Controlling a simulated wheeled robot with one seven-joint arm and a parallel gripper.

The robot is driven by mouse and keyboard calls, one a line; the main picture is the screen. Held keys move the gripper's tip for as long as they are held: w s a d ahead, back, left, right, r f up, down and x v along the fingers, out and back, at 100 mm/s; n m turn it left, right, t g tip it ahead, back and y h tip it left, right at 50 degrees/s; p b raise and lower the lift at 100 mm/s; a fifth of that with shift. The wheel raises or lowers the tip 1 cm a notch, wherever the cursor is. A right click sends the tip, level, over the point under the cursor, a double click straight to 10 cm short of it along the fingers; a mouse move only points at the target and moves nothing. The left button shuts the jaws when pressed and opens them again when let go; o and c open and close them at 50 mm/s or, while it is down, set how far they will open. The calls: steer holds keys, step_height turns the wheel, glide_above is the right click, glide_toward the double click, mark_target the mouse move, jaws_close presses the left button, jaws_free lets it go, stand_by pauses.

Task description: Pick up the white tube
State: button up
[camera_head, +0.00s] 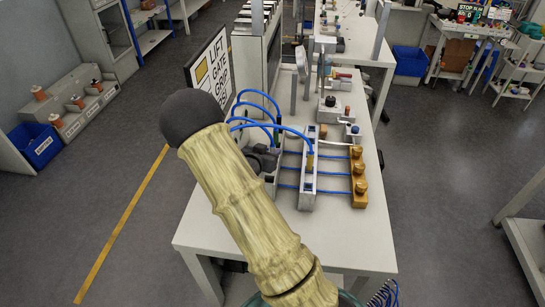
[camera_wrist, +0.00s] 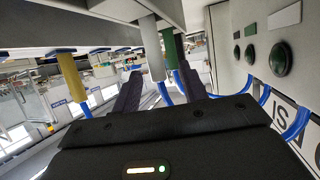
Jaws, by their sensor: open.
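The white tube (camera_wrist: 151,48) shows in the wrist view as a pale cylinder below a grey block, with a blue hose at its lower end. My gripper (camera_wrist: 160,74) is open, its two dark fingers on either side of the tube's lower end and hose. I cannot tell whether either finger touches it. A green tube (camera_wrist: 172,48) is close to its right, and a gold tube (camera_wrist: 72,78) is farther left. In the head view my gripper (camera_head: 264,157) is at the table fixture, partly hidden by my arm; I cannot make out the white tube there.
Blue hoses (camera_head: 262,94) arch over the fixture close to my gripper. An upright grey connector block (camera_head: 308,190) and a gold block (camera_head: 358,185) stand to the right on the white table (camera_head: 340,238). A sign board (camera_head: 212,68) stands behind left. The front right tabletop is clear.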

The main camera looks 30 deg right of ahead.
steer(key=p+x, duration=0.2)
steer(key=x, duration=0.2)
steer(key=shift+d+r, duration=0.15)
steer(key=shift+d, duration=0.15)
steer(key=shift+w+d+f, duration=0.2)
steer(key=shift+w, duration=0.05)
jaws_close()
